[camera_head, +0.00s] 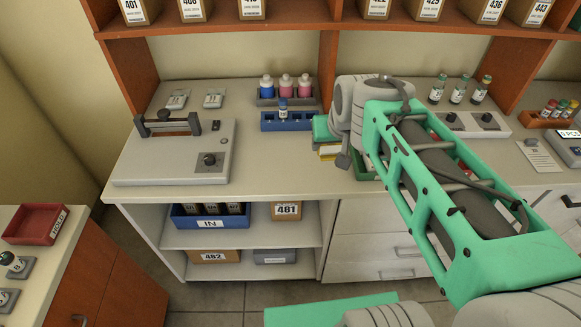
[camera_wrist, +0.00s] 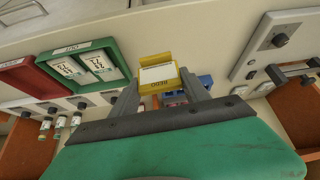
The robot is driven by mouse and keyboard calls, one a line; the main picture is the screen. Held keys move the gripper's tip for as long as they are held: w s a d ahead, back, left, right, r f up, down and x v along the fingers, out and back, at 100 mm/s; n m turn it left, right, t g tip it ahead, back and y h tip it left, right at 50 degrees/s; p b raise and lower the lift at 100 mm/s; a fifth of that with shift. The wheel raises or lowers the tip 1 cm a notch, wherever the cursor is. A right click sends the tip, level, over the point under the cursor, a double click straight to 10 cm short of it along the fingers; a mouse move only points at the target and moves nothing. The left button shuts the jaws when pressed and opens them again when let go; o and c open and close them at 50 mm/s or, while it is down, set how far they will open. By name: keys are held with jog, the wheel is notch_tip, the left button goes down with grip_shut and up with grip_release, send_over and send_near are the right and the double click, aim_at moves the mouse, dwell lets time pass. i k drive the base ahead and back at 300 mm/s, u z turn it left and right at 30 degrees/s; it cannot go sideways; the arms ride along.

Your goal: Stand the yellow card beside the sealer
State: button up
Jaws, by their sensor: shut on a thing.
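The yellow card (camera_wrist: 157,75), a yellow holder with a white label, is between the fingers of my gripper (camera_wrist: 160,88) in the wrist view. My gripper is shut on it. In the head view the card (camera_head: 329,152) shows at the left end of my arm, above the worktop. The likely sealer is the grey machine with a dial and a black bar (camera_head: 190,158) on the left of the worktop, well left of my gripper. It also shows at the upper right of the wrist view (camera_wrist: 270,42).
A blue rack (camera_head: 270,123) and a rack of blue and pink bottles (camera_head: 268,100) stand left of my gripper. A green tray with cards (camera_wrist: 122,72) and a red tray (camera_wrist: 42,82) show in the wrist view. Worktop between sealer and blue rack is clear.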

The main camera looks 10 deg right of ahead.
aim_at(292, 157)
jog(key=u, duration=2.5)
jog(key=k, duration=0.9)
jog(key=z, duration=0.9)
jog(key=i, duration=1)
